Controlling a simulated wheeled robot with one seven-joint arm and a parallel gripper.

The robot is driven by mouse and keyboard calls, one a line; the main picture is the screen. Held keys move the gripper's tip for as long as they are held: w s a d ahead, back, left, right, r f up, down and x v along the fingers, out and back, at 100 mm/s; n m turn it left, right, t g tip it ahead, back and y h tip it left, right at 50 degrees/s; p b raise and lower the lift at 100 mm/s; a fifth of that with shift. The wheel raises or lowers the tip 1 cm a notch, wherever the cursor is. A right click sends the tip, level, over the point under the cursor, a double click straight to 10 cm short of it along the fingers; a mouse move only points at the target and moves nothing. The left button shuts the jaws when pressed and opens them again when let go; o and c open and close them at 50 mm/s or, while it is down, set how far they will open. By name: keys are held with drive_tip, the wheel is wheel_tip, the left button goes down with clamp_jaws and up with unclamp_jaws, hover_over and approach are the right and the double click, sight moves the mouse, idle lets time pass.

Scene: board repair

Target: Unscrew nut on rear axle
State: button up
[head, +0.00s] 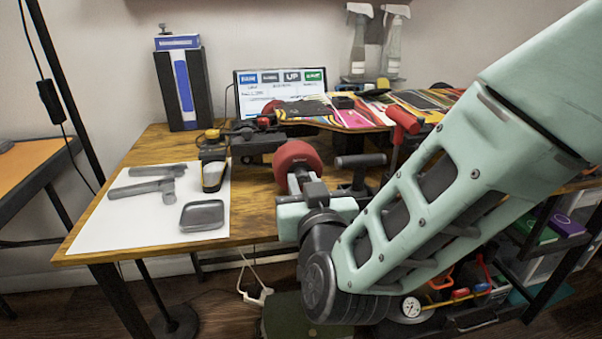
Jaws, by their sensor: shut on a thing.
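A red wheel (297,158) stands near the table's front edge, its near side facing my gripper. My gripper (302,182) reaches up from the front to the wheel's hub. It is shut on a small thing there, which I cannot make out. The nut and the axle end are not clearly visible behind the gripper. A dark grey truck-like part (358,172) stands right of the wheel, close to my arm.
A white sheet (110,228) on the table's left holds grey tools (150,183) and a grey tray (202,215). A yellow-black device (213,162) stands at its right edge. A screen (280,82), colourful boards (345,115) and a red-handled item (402,118) are behind.

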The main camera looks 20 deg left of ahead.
drive_tip(key=n+p, duration=0.1)
drive_tip(key=n, duration=0.1)
drive_tip(key=shift+s+a+r+n, duration=0.1)
drive_tip(key=shift+n, duration=0.7)
drive_tip(key=shift+n+p, duration=0.9)
drive_tip(key=shift+n, duration=0.3)
drive_tip(key=shift+n+p, duration=0.55)
drive_tip(key=shift+n, duration=1.15)
drive_tip(key=o, duration=1)
drive_tip(key=shift+c, duration=1)
